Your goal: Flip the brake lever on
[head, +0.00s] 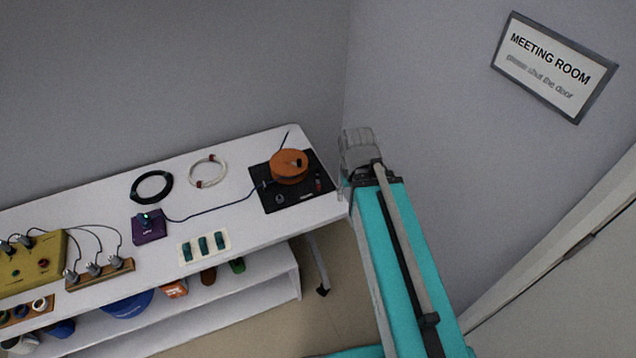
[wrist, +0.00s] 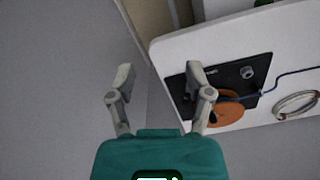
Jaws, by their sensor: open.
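A black board (head: 268,200) lies at the right end of the white table and carries an orange reel (head: 290,167). A small dark and red part (head: 318,185) stands at the board's right side; I cannot tell for sure that it is the brake lever or how it is set. The wrist view shows the board (wrist: 262,66) and the reel (wrist: 229,112) to the right of the fingers. My gripper (head: 358,148) is open and empty, just right of the table's end. Its two grey fingers (wrist: 160,76) are spread, apart from the board; the right one overlaps its edge in the picture.
A blue cable runs from the reel to a purple box (head: 149,229). Black (head: 152,186) and white (head: 207,171) cable coils, a switch plate (head: 205,245) and a yellow box (head: 32,265) share the table. Walls stand close behind the table and right of my arm.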

